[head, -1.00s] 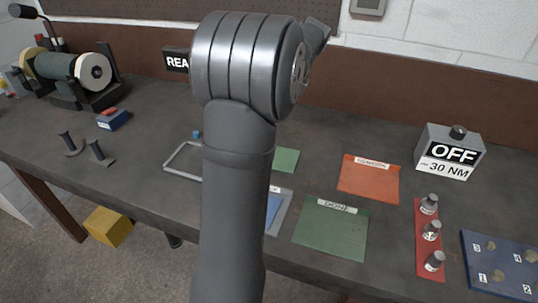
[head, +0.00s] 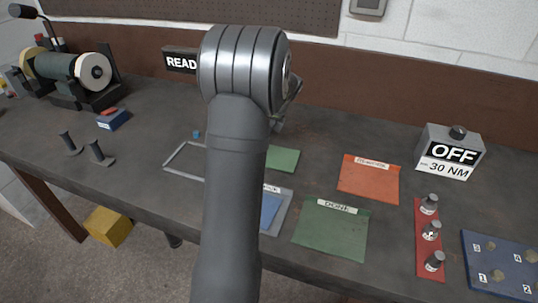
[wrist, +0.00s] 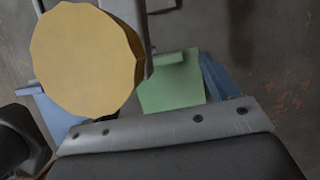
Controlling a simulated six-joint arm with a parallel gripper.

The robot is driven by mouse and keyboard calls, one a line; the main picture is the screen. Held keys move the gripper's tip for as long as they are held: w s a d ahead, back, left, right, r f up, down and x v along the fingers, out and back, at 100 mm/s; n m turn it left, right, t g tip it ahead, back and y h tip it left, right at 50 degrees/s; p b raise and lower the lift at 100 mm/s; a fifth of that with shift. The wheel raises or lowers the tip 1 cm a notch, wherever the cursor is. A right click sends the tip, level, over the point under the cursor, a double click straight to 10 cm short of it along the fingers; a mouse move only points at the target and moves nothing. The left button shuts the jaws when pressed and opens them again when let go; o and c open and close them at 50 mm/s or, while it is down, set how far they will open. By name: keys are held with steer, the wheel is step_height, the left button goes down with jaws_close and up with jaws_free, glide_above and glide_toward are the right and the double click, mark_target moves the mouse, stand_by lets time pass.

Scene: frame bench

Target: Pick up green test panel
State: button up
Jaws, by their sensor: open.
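The green test panel (head: 283,159) is a small flat light-green piece lying on the bench, just right of my forearm in the head view. Its left end is hidden behind the arm. In the wrist view a green panel (wrist: 170,88) shows near the middle, partly covered by a large yellow round piece and by a grey bolted bar. My gripper (head: 278,123) is mostly hidden behind my wrist in the head view; a small part shows above and behind the green panel. It is open and apart from the panel, with nothing seen held.
A blue panel (head: 270,211) lies in a grey frame nearer the front edge. An empty frame (head: 178,158) lies left of my arm. A labelled green mat (head: 330,234), an orange mat (head: 368,182) and a red strip (head: 424,268) with several knobs are right. A grey OFF box (head: 450,135) stands behind.

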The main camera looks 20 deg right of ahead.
steer(key=shift+x, duration=1.3)
steer(key=c, duration=1.4)
steer(key=shift+r, duration=0.1)
